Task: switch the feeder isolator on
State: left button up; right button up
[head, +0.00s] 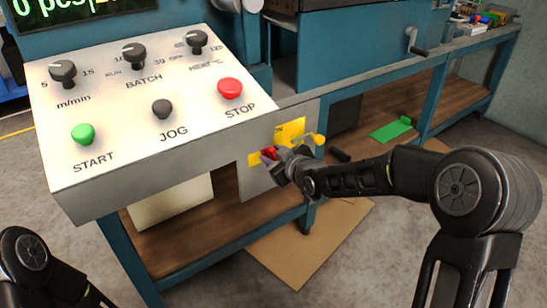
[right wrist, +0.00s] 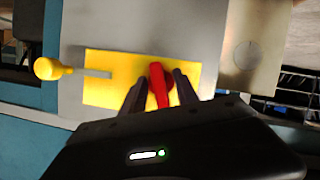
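The feeder isolator's red handle (head: 268,153) is on a yellow plate (head: 291,131) on the grey side panel, right of the control console. In the right wrist view the red handle (right wrist: 158,88) stands between the two fingers of my right gripper (right wrist: 159,92). The fingers are apart, with a gap visible beside the handle, so the gripper looks open around it. In the head view my right gripper (head: 279,160) covers part of the handle and plate. My left gripper is out of view; only part of my left arm shows at the lower left.
A yellow-knobbed lever (head: 318,139) sticks out close to my right gripper; its knob (right wrist: 50,68) also shows in the wrist view. The console (head: 150,115) with knobs and START, JOG and STOP buttons is to the left. A cardboard sheet (head: 310,245) lies on the floor below.

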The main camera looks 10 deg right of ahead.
jog(key=shift+c, duration=0.6)
grip_shut()
